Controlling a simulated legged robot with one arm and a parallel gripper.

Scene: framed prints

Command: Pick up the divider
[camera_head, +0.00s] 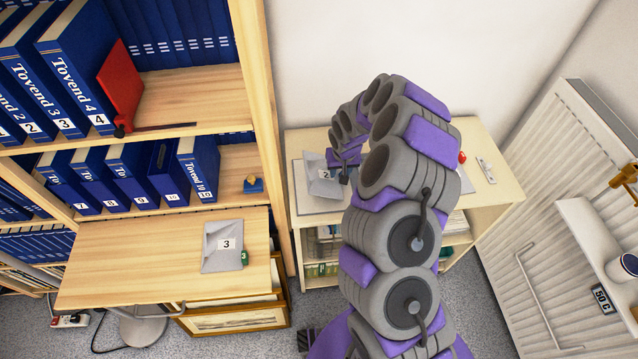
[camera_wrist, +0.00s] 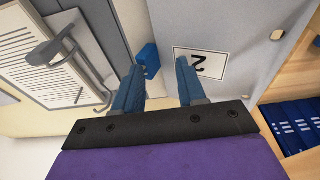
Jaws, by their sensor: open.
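A grey flat piece with a white "2" label (camera_head: 322,189) lies on the low cabinet at the centre; it appears to be a divider. In the wrist view the grey piece (camera_wrist: 232,38) fills the upper right, its label upside down, with a small blue tab (camera_wrist: 148,58) at its left edge. My gripper (camera_wrist: 159,66) is open, with the tab close to the left fingertip. I cannot tell whether they touch. A similar grey piece labelled "3" (camera_head: 223,254), with a green tab, lies on the wooden desk. In the head view my arm partly hides the gripper and cabinet top.
A red ball (camera_head: 461,157) and small items lie on the cabinet (camera_head: 500,205). A radiator (camera_head: 560,180) and mug stand at the right.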

